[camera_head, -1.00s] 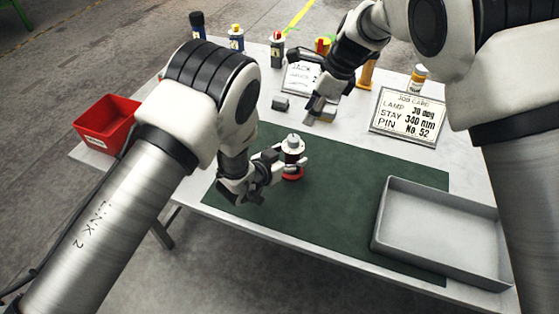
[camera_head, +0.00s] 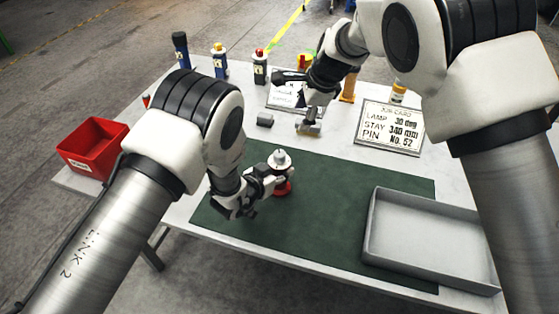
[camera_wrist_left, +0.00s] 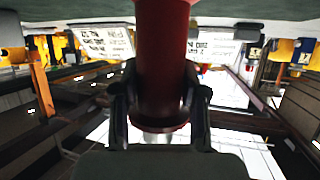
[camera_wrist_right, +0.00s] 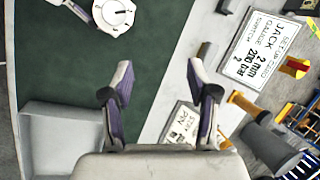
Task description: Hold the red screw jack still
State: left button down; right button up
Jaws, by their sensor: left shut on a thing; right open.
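The red screw jack (camera_head: 283,188), with a pale grey round top (camera_head: 279,158), stands upright on the green mat (camera_head: 330,217). My left gripper (camera_head: 270,182) is shut on its body from the left side in the head view. In the left wrist view the jack's red body (camera_wrist_left: 163,70) fills the middle between the two fingers (camera_wrist_left: 160,110). In the right wrist view its round top (camera_wrist_right: 114,12) shows at the upper left. My right gripper (camera_head: 290,89) is open and empty over the back of the table, apart from the jack; its spread fingers show in its wrist view (camera_wrist_right: 160,80).
A grey open tray (camera_head: 368,235) lies at the right front of the table. A small grey block (camera_head: 265,120) and another grey piece (camera_head: 308,128) lie behind the mat. A job card (camera_head: 391,127), several bottles (camera_head: 220,62) and a red bin (camera_head: 92,148) stand around the edges.

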jog(key=w+d+r+n+t, duration=0.25)
jog(key=w+n+t, duration=0.25)
jog(key=n, duration=0.3)
jog(key=w+d+r+n+t, duration=0.2)
jog(key=w+d+n+t, duration=0.3)
jog(key=n, duration=0.3)
jog(key=s+a+f+n+g+y, duration=0.1)
jog(key=s+a+f+n+y, duration=0.2)
jog(key=s+n+y, duration=0.35)
jog(key=s+a+f+n+g+y, duration=0.1)
jog(key=s+a+f+n+y, duration=0.2)
jog(key=s+n+y, duration=0.3)
jog(key=g, duration=0.1)
send_near(285, 159)
jog(key=shift+m+h, duration=0.25)
jog(key=shift+m, duration=0.2)
jog(key=x, duration=1.1)
jog(key=shift+w+a+r, duration=0.1)
jog(key=shift+a+r, duration=0.1)
jog(key=shift+a, duration=0.1)
grip_shut()
